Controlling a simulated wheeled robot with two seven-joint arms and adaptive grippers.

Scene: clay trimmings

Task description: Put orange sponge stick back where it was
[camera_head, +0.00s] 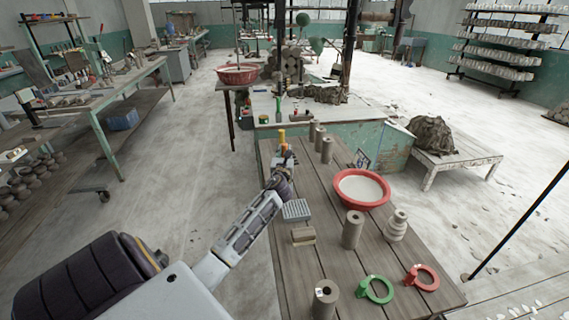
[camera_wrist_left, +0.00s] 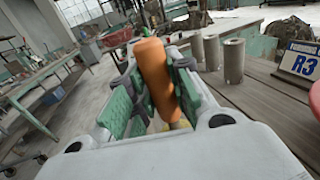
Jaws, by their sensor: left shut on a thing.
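The orange sponge stick (camera_head: 281,135) is upright at the far left end of the plank table (camera_head: 340,255). My left gripper (camera_head: 283,153) is shut on it. In the left wrist view the orange stick (camera_wrist_left: 154,75) stands slightly tilted between the green-padded fingers (camera_wrist_left: 152,95). A bit of yellow shows below it; I cannot tell what it belongs to. Whether the stick's lower end touches anything is hidden by the gripper. My right gripper is not in view.
Clay cylinders (camera_head: 326,150) stand close right of the gripper. A red basin (camera_head: 384,200) of pale liquid, a grey ribbed block (camera_head: 296,210), a brown block (camera_head: 303,236), and green (camera_head: 362,288) and red (camera_head: 411,276) rings occupy the table. Bare planks lie between them.

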